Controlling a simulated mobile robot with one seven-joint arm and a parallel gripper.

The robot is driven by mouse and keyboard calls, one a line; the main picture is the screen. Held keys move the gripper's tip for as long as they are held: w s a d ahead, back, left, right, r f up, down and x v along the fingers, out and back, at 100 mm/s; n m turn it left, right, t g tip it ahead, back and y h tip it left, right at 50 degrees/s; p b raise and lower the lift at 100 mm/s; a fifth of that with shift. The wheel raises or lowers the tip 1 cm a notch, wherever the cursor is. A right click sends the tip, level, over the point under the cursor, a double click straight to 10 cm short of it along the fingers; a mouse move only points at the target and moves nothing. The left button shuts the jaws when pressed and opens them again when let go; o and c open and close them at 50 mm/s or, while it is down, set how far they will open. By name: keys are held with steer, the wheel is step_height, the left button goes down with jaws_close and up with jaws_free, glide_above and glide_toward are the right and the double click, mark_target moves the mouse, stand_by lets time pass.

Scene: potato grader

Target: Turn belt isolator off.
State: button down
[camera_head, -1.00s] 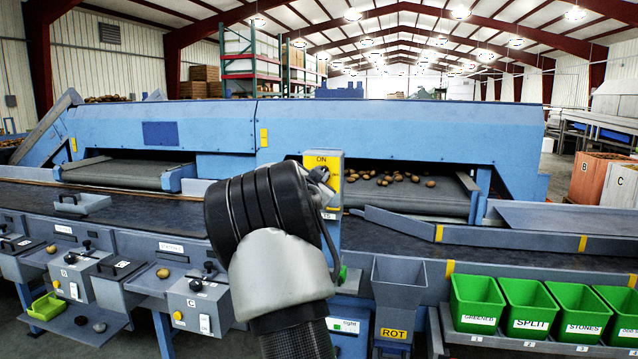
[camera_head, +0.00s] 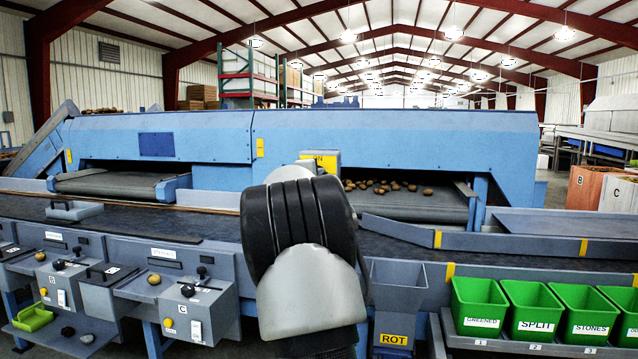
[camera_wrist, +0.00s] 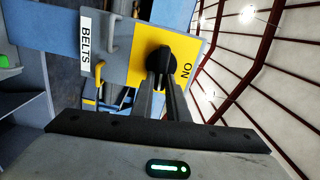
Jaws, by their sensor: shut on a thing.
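The belt isolator is a grey box with a yellow plate (camera_wrist: 134,72), marked ON at its right side and BELTS on a white label at its left in the wrist view. A black rotary handle (camera_wrist: 161,56) sits on the yellow plate. The two dark fingers of my gripper (camera_wrist: 163,80) are closed on this handle. In the head view only the yellow top of the isolator (camera_head: 320,157) shows; my arm hides the handle and the fingers. The handle's exact angle is hard to tell behind the fingers.
A grey handle loop (camera_wrist: 112,35) sticks out beside the BELTS label. A grey chute marked ROT (camera_head: 396,285) and several green bins (camera_head: 480,300) stand at the right. Control boxes (camera_head: 195,310) line the left front.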

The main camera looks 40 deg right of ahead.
steer(key=shift+f+m, duration=0.1)
steer(key=shift+m, duration=0.4)
steer(key=shift+b, duration=0.3)
steer(key=c, duration=1.7)
jaws_free()
steer(key=shift+a, duration=0.1)
steer(key=v, duration=1.7)
steer(key=shift+s, duration=0.2)
